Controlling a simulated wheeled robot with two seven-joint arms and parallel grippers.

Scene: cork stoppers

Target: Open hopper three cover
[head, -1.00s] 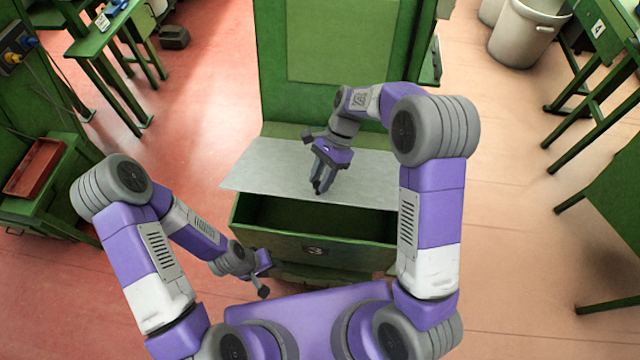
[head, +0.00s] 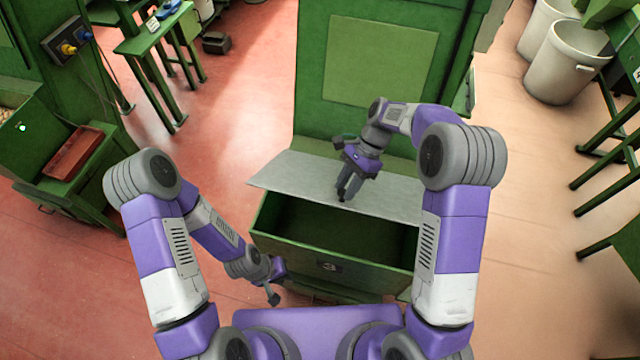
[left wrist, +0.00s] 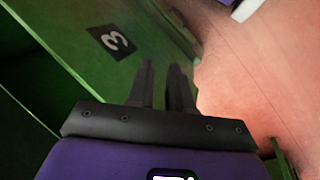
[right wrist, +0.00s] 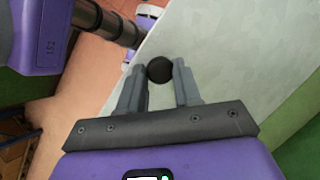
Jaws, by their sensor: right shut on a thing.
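Hopper three (head: 300,249) is the green box in front of me in the head view, with a "3" label on its front. Its front part stands uncovered and the inside is dark. The grey sheet cover (head: 290,174) lies over the back, its left end sticking out past the side. My right gripper (right wrist: 160,68) is shut on the cover's round black knob (right wrist: 159,69); in the head view its fingers (head: 343,194) point down at the cover. My left gripper (left wrist: 161,66) is empty beside the hopper's front, its fingers slightly apart. The "3" label (left wrist: 111,42) is near them.
A tall green housing (head: 370,70) rises behind the hopper. A green stand with a red tray (head: 73,152) is at the left. White bins (head: 565,65) and green tables stand at the right.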

